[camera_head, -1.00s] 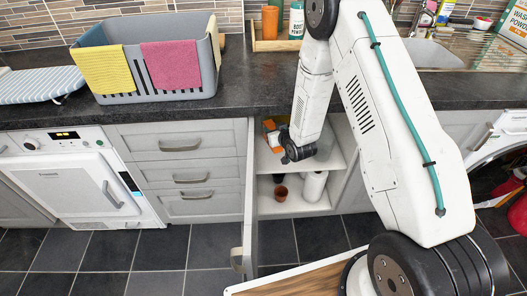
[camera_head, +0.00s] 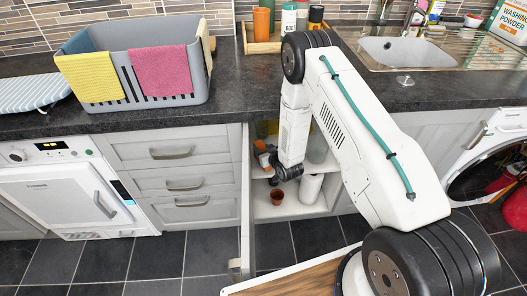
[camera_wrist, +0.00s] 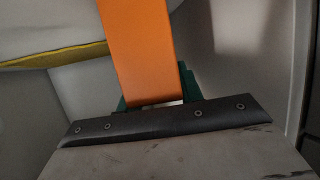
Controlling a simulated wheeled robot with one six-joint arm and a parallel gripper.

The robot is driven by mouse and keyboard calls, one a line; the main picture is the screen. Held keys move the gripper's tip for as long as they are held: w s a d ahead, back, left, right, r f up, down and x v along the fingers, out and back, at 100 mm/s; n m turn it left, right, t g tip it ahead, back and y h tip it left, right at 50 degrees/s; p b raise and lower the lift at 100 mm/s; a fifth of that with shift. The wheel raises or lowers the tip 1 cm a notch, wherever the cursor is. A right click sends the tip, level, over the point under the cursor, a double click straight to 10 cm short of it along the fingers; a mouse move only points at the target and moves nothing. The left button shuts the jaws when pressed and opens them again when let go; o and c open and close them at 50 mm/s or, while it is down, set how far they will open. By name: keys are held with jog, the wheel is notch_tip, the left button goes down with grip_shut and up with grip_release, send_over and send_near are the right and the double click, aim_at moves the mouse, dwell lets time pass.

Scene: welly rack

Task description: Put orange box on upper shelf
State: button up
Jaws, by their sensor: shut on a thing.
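The orange box (camera_wrist: 138,50) stands up from between my gripper's green fingers (camera_wrist: 155,95) in the wrist view; its far end is cut off by the frame. In the head view a small part of the orange box (camera_head: 262,150) shows inside the open cabinet, left of my dark wrist. My gripper (camera_head: 268,160) is shut on it, above the upper shelf (camera_head: 262,174). My arm hides much of the shelf, and I cannot tell whether the box touches it.
The open cabinet door (camera_head: 245,200) stands just left of my gripper. Below the upper shelf are a terracotta pot (camera_head: 277,196) and a white roll (camera_head: 312,188). The worktop (camera_head: 230,95) lies above. A yellow strip (camera_wrist: 60,56) shows beside the box.

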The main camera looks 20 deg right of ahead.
jog(key=shift+f, duration=0.2)
jog(key=o, duration=1)
jog(key=shift+f, duration=0.15)
jog(key=shift+r, duration=0.2)
jog(key=v, duration=1.2)
